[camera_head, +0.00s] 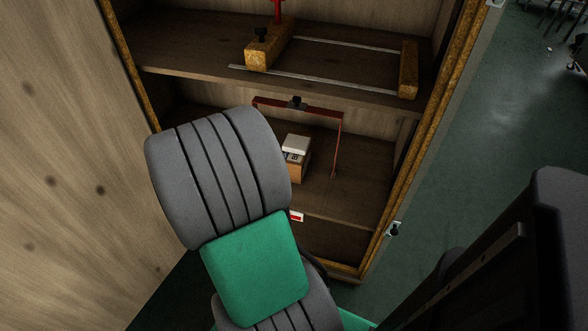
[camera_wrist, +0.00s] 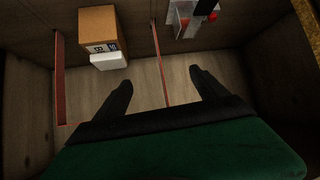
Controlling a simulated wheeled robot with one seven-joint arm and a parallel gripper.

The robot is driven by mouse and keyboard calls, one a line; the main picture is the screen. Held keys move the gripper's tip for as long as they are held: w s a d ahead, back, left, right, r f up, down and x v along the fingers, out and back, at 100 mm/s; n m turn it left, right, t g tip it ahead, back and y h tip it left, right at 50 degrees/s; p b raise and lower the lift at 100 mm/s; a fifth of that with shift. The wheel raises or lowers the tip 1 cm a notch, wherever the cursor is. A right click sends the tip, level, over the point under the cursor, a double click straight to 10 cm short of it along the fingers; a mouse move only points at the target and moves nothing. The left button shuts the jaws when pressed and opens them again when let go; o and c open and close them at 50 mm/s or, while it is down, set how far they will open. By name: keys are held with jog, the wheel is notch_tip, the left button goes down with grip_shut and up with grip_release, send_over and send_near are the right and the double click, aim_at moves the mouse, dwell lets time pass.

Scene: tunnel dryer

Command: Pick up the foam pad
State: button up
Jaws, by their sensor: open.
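The pale, whitish foam pad (camera_head: 297,143) appears to lie on a small brown box (camera_head: 299,169) on a cabinet shelf. In the wrist view the pad (camera_wrist: 108,61) is at the upper left, against the brown box (camera_wrist: 98,22). My gripper (camera_wrist: 160,80) is open with nothing between its fingers. The pad lies beyond the fingertips and to the left, apart from them. In the head view my arm hides the gripper.
A red frame (camera_head: 340,140) surrounds the box; its bars show on the left (camera_wrist: 59,85) and right (camera_wrist: 158,65) in the wrist view. A wooden clamp-like tool (camera_head: 268,47) lies on the shelf above. Cabinet walls enclose the space.

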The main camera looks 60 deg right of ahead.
aim_at(295, 145)
jog(key=o, duration=0.3)
jog(key=s+d+f+m+h+b, duration=0.1)
jog(key=s+d+f, duration=0.2)
jog(key=s+d+f+m+g+h+b, duration=0.1)
jog(key=s+d+f, duration=0.2)
jog(key=s+d+f+g+h+b, duration=0.1)
jog(key=s+d+f+b, duration=0.1)
jog(key=s+d, duration=0.1)
jog(key=shift+d+f+m, duration=0.4)
jog(key=shift+d, duration=0.1)
jog(key=x, duration=0.2)
jog(key=b+x, duration=0.1)
jog(key=x, duration=0.2)
jog(key=b+x, duration=0.1)
jog(key=x, duration=0.1)
jog(key=shift+s+d+r, duration=0.1)
jog(key=shift+s+d, duration=0.15)
jog(key=shift+d, duration=0.15)
jog(key=shift+h, duration=0.3)
jog(key=c, duration=1.3)
